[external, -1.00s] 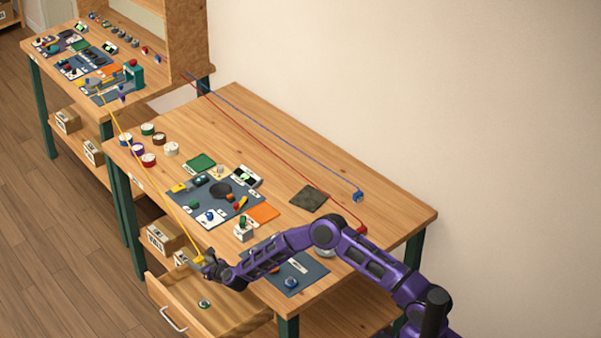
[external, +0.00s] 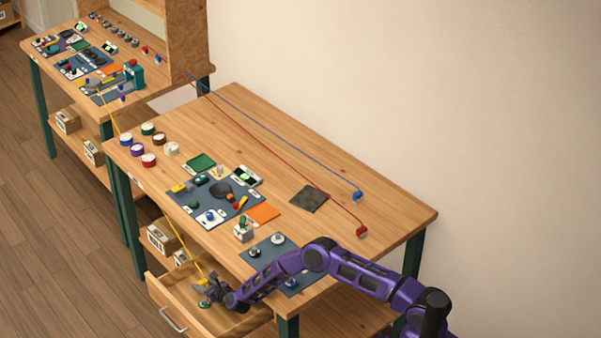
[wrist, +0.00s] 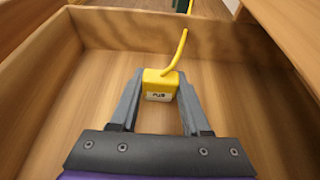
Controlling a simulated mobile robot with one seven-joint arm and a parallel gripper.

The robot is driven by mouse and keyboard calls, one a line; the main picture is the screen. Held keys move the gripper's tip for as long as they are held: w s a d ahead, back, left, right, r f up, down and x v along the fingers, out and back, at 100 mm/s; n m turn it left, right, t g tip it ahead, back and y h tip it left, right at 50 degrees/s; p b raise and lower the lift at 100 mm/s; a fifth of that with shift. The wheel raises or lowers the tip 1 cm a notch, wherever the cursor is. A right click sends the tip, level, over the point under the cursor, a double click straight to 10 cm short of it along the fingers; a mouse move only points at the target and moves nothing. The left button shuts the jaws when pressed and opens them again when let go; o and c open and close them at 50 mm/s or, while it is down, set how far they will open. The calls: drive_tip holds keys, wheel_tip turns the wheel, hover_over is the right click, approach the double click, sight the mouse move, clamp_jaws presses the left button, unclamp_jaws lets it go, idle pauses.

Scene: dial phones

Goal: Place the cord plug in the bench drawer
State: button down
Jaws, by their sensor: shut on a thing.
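The cord plug (wrist: 160,84) is a yellow block with a white label and a yellow cord rising from its top. My gripper (wrist: 158,92) is shut on it, one finger on each side. In the wrist view the plug is inside the walls of the open bench drawer (wrist: 45,50), over its wooden floor; I cannot tell whether it touches the floor. In the external view my gripper (external: 208,288) is low over the pulled-out drawer (external: 228,328). The yellow cord (external: 182,243) runs from the plug up past the table's left edge toward the far bench.
The bench top (external: 290,150) above holds a blue mat (external: 262,262) with knobs, plus red (external: 362,231) and blue (external: 358,196) plugs on cords. Boxes (external: 160,237) stand on the shelf below.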

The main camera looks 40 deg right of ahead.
drive_tip(key=shift+c, duration=1.8)
unclamp_jaws()
drive_tip(key=shift+f, duration=0.15)
drive_tip(key=shift+s+r, duration=0.2)
drive_tip(key=shift+r, duration=0.05)
wheel_tip(320, 180, up, 4)
drive_tip(key=p, duration=0.2)
hover_over(223, 308)
drive_tip(key=shift+r, duration=0.2)
drive_tip(key=shift+w, duration=0.1)
